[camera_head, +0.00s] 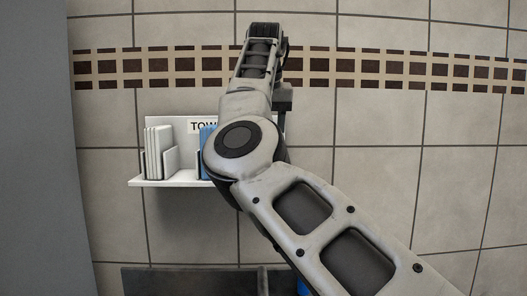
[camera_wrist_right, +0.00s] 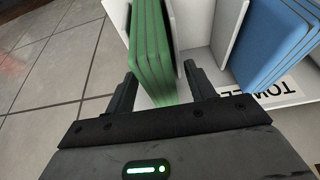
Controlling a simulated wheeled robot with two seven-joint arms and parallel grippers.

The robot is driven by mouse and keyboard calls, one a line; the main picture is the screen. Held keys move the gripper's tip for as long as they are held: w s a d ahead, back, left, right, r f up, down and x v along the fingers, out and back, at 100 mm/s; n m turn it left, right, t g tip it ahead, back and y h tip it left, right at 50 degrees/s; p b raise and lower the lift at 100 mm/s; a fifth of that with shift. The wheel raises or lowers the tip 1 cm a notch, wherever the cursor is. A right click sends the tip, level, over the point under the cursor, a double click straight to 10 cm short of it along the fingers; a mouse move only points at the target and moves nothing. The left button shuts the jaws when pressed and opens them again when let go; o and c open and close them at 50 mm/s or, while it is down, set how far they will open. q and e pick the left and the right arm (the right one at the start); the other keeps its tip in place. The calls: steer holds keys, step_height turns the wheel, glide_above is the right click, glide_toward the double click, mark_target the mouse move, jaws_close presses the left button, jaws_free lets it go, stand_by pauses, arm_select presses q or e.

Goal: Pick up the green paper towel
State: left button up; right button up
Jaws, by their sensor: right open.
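Several green paper towels (camera_wrist_right: 150,50) stand upright in a stack in a white holder, seen in the right wrist view. My right gripper (camera_wrist_right: 160,70) is open. One finger is on each side of the near end of the green stack; I cannot tell whether either finger touches it. In the head view my right arm covers the part of the shelf right of the blue towels, and the green towels are hidden there. The right gripper's fingers are also hidden in the head view. My left gripper is not in view.
The white wall shelf (camera_head: 172,182) holds white towels (camera_head: 158,150) at its left and blue towels (camera_head: 206,136) beside my arm. The blue towels also show in the wrist view (camera_wrist_right: 275,40), right of a white divider (camera_wrist_right: 228,30). A dark ledge (camera_head: 190,281) lies below.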

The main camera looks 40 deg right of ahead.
steer(key=c, duration=1)
steer(key=shift+c, duration=0.2)
